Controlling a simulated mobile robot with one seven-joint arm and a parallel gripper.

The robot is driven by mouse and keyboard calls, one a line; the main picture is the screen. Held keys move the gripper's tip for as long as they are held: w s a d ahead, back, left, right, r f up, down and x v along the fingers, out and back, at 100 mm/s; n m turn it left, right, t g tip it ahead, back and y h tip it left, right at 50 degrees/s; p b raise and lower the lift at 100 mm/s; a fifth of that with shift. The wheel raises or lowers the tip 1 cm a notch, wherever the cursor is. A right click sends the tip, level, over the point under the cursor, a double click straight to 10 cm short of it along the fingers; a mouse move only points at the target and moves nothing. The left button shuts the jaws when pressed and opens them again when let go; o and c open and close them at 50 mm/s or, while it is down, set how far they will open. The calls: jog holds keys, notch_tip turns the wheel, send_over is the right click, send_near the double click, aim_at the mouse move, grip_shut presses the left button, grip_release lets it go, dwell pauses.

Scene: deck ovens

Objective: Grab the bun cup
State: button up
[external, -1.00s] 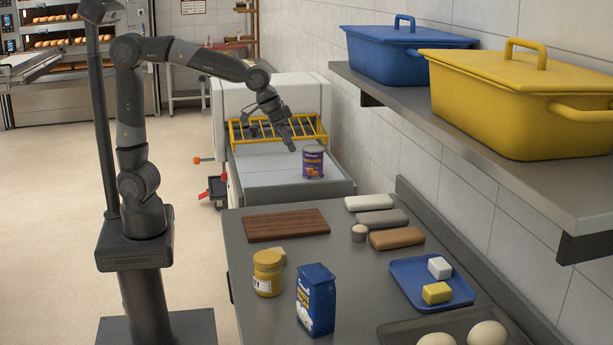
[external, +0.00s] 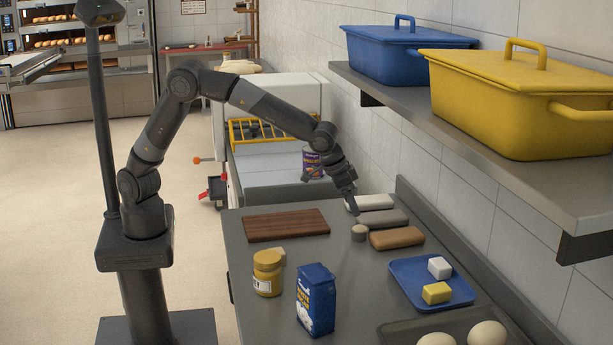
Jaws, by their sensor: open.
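The gripper is open and holds nothing. The gap between fingertips and cup is too small in this view to judge.
White (external: 376,202), grey (external: 383,218) and brown (external: 397,238) loaf-shaped pieces lie close by the cup. A wooden board (external: 286,225), yellow jar (external: 267,273), blue packet (external: 316,300) and blue tray (external: 405,277) stand around. A shelf (external: 490,160) overhangs the right.

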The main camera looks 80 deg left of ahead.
aim_at(360, 227)
jog(key=x, duration=0.8)
jog(key=shift+a+f, duration=0.15)
jog(key=shift+f, duration=0.25)
jog(key=c, duration=1)
